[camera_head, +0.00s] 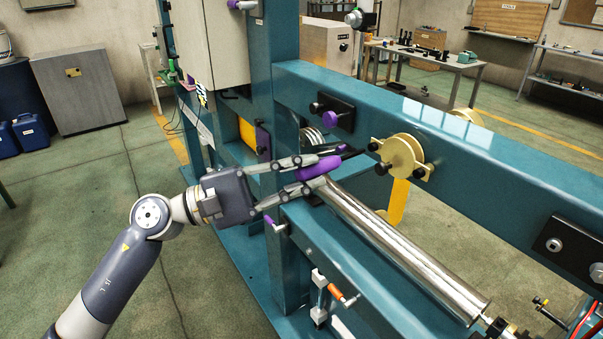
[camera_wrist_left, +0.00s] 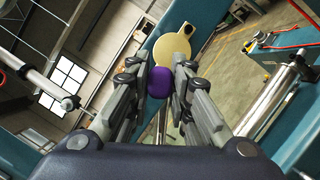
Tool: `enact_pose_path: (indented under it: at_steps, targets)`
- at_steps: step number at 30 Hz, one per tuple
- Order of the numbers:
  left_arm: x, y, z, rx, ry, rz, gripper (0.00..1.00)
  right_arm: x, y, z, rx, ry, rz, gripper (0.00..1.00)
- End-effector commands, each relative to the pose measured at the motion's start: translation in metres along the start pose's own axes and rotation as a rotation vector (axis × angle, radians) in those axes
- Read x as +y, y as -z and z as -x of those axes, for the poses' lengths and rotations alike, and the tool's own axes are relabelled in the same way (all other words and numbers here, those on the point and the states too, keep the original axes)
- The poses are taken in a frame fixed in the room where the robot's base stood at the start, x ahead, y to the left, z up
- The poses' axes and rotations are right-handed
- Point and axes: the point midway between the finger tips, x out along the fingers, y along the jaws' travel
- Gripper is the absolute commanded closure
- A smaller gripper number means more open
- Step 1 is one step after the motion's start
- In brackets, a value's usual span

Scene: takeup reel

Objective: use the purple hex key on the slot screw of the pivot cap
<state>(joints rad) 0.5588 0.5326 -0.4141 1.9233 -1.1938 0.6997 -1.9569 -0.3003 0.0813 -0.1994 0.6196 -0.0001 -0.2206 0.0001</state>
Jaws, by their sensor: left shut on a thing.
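My left gripper (camera_head: 312,167) is shut on the purple handle of the hex key (camera_head: 320,168). The dark shaft of the key points right, toward the brass pivot cap (camera_head: 402,158) on the teal beam. A clear gap between the shaft tip and the cap cannot be made out. The cap is a round disc on a flange with black knobs. Its slot screw is too small to tell. In the left wrist view, the purple handle (camera_wrist_left: 160,83) sits between the fingertips, with the brass cap (camera_wrist_left: 174,47) just beyond it. My right gripper is not in view.
A shiny steel roller (camera_head: 400,245) runs below the gripper toward the lower right. The teal beam (camera_head: 480,150) crosses behind the key. A black plate with a purple knob (camera_head: 330,114) is left of the cap. An orange-handled clamp (camera_head: 336,291) stands lower down.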

Motion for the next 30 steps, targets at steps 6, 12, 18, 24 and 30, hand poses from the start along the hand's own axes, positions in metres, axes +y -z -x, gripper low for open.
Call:
enact_pose_path:
  at_steps: [6,12,18,24,30]
  targets:
    - [0.001,0.000,0.000,-0.001,-0.001,-0.001,1.00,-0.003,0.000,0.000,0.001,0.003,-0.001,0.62]
    - [0.001,0.000,-0.001,-0.001,-0.001,0.000,1.00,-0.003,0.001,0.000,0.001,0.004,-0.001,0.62]
    - [0.001,0.001,-0.004,-0.002,-0.002,0.000,1.00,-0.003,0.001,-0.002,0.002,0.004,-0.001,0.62]
    - [0.001,0.003,-0.009,-0.001,-0.002,0.000,1.00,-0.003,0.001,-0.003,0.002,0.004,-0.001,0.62]
    - [0.001,0.006,-0.013,0.000,-0.002,0.000,1.00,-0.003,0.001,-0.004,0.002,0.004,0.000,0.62]
